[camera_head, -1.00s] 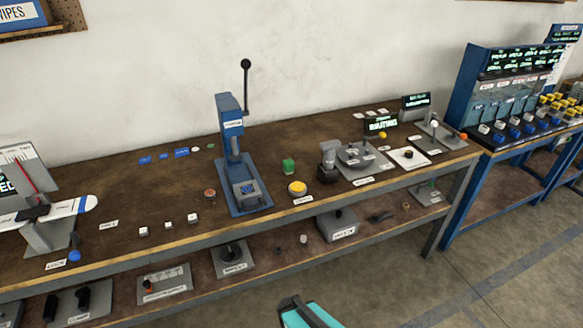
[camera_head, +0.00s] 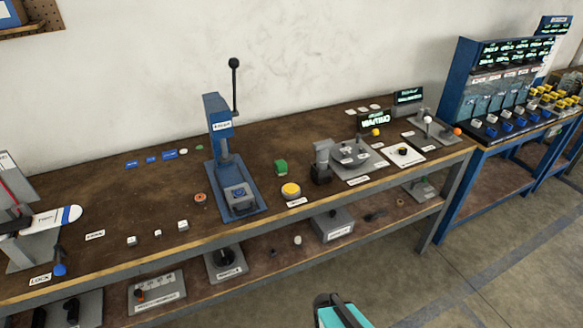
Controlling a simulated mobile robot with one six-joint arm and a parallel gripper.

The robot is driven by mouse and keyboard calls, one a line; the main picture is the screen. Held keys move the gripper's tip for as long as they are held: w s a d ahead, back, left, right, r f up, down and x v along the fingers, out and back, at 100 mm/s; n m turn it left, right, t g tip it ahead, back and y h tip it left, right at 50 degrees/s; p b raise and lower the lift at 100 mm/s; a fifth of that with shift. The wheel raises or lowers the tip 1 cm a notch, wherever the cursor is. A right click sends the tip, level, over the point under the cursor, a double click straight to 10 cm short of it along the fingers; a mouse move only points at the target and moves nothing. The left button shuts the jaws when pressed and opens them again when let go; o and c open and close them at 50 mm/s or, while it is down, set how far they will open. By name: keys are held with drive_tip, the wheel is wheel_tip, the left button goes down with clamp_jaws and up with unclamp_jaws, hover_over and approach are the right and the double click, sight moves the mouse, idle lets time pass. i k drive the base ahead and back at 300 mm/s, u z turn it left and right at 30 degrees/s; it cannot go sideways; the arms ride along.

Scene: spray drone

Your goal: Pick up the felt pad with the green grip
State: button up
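My gripper's fingers are not in view. A teal and dark part, which looks like part of my arm, shows at the bottom edge, in front of the bench and well away from the green block.
A blue lever press (camera_head: 222,125) stands left of the green block. A yellow button (camera_head: 291,190) is just in front of it, and a grey fixture (camera_head: 350,155) is to the right. Small white blocks (camera_head: 158,234) lie front left. The floor before the bench is clear.

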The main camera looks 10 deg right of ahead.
sight(281, 166)
drive_tip(key=z, duration=0.1)
drive_tip(key=k, duration=1.35)
drive_tip(key=u, duration=1.35)
drive_tip(key=i, duration=1)
drive_tip(key=z, duration=0.15)
